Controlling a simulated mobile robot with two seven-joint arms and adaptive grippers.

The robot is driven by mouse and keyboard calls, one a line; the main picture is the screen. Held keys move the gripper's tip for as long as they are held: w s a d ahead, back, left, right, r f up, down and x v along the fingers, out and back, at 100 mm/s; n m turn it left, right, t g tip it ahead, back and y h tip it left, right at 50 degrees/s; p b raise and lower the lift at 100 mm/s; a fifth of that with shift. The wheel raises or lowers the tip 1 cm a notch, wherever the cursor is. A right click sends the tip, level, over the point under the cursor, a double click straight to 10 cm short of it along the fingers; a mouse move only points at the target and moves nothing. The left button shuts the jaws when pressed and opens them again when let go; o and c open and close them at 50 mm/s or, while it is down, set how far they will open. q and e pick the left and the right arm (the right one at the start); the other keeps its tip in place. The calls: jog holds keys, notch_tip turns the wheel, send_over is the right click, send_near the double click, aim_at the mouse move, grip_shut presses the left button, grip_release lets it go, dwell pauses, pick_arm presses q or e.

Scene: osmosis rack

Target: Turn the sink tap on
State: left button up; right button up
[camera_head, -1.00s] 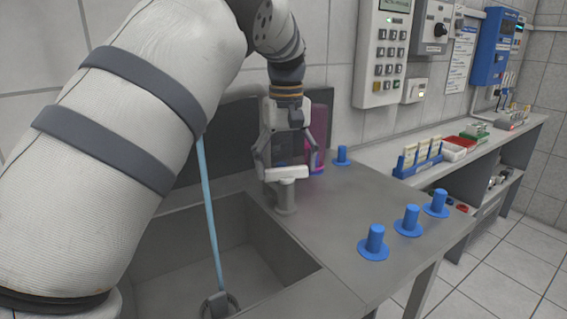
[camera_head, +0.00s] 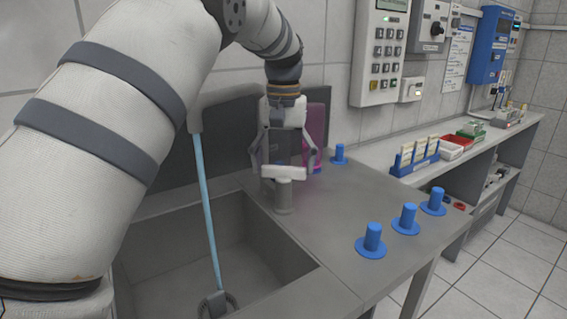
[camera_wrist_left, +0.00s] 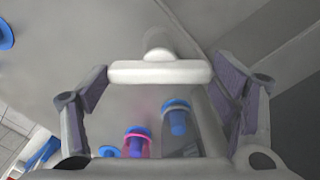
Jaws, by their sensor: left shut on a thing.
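The tap handle, a white crossbar (camera_head: 284,172) on a short grey post (camera_head: 284,198), stands at the sink's right rim. In the left wrist view the crossbar (camera_wrist_left: 158,72) lies between my fingers. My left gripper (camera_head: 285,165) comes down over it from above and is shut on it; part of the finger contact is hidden. The spout (camera_head: 196,117) shows beside my arm, partly covered by it. A pale blue stream (camera_head: 208,215) runs from it down to the drain in the grey sink (camera_head: 165,265). My right gripper is not in view.
Several blue pegs (camera_head: 372,240) stand on the grey counter (camera_head: 325,225). A pink translucent object (camera_head: 318,115) is behind my gripper. A wall keypad (camera_head: 380,55) hangs above. Racks with white items (camera_head: 415,155) stand on the right bench.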

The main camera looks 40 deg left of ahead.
aim_at(284, 167)
pick_arm(q)
jog(key=shift+f, duration=0.1)
jog(key=o, duration=1.2)
jog(key=shift+c, duration=0.2)
notch_tip(284, 167, up, 8)
jog(key=shift+f, duration=0.2)
